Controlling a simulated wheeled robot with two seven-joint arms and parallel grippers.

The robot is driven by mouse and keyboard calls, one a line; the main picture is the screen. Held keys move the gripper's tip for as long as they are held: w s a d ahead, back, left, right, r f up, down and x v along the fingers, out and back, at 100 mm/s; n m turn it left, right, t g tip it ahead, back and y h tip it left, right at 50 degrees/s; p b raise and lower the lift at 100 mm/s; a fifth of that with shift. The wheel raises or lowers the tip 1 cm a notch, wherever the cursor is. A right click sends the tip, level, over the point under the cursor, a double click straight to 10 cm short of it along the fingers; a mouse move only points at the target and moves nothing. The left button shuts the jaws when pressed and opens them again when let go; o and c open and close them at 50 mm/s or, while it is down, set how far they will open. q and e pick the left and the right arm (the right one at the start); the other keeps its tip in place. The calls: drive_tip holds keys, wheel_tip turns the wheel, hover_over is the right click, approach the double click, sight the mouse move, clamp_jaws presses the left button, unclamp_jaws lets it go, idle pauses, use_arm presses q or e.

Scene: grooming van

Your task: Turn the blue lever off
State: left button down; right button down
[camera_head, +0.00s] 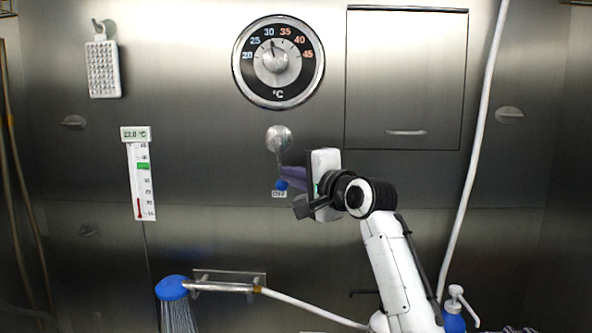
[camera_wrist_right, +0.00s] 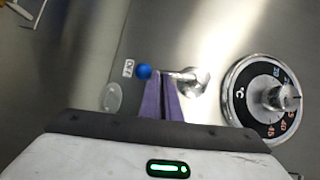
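The blue lever's blue tip (camera_head: 281,185) hangs below a round metal hub (camera_head: 279,138) on the steel wall, just above a small label (camera_head: 279,194). My right gripper (camera_head: 288,178) comes from the right, its purple fingers at the lever's lower right side, overlapping part of the rod. In the right wrist view the fingers (camera_wrist_right: 163,78) lie close together, with the blue tip (camera_wrist_right: 145,71) to their left and the metal rod to their right. They look shut with nothing between them; contact with the rod is unclear. My left gripper is out of view.
A dial (camera_head: 278,62) sits above the lever, and a thermometer (camera_head: 141,175) is at left. Water runs from a blue shower head (camera_head: 172,288) at lower left. A pump bottle (camera_head: 454,318) stands at lower right. The wall left of the lever is clear.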

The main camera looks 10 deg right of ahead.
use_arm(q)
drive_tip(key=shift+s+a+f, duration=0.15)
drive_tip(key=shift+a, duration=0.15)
use_arm(e)
drive_tip(key=shift+w+a, duration=0.1)
drive_tip(key=shift+f, duration=0.15)
